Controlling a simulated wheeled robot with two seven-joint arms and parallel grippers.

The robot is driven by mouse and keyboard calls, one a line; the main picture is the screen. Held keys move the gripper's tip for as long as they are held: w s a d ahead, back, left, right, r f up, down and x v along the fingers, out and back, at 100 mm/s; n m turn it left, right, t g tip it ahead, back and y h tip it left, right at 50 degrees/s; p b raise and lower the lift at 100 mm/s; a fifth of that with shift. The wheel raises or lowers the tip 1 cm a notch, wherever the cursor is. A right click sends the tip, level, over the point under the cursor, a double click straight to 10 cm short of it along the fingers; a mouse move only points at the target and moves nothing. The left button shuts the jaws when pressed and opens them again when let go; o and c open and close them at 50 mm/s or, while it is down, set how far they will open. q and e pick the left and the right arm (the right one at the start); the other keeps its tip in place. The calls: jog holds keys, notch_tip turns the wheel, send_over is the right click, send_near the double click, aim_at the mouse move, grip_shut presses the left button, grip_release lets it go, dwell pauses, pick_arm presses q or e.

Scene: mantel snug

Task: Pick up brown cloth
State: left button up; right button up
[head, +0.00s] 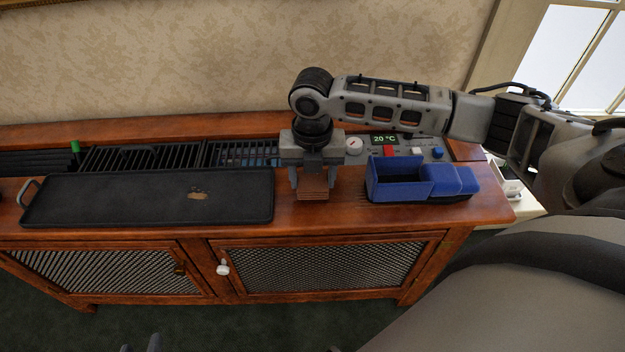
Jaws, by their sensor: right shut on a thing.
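My right gripper (312,192) reaches in from the right and points down over the wooden cabinet top. It is shut on the brown cloth (313,184), a small folded-looking piece between its two fingers. The fingers hide the cloth's sides, and I cannot tell whether its lower edge touches the wood.
A black tray (110,200) with a small tan mark lies left of the right gripper. Blue bins (405,182) stand to its right. Behind are a dark slatted grille (165,158) and a control panel (386,140) reading 20 °C.

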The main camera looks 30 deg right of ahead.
jog(key=s+a+r+p, duration=0.2)
jog(key=s+a+r, duration=0.7)
jog(key=a+r, duration=0.1)
jog(key=shift+a+r, duration=0.3)
jog(key=shift+r, duration=0.2)
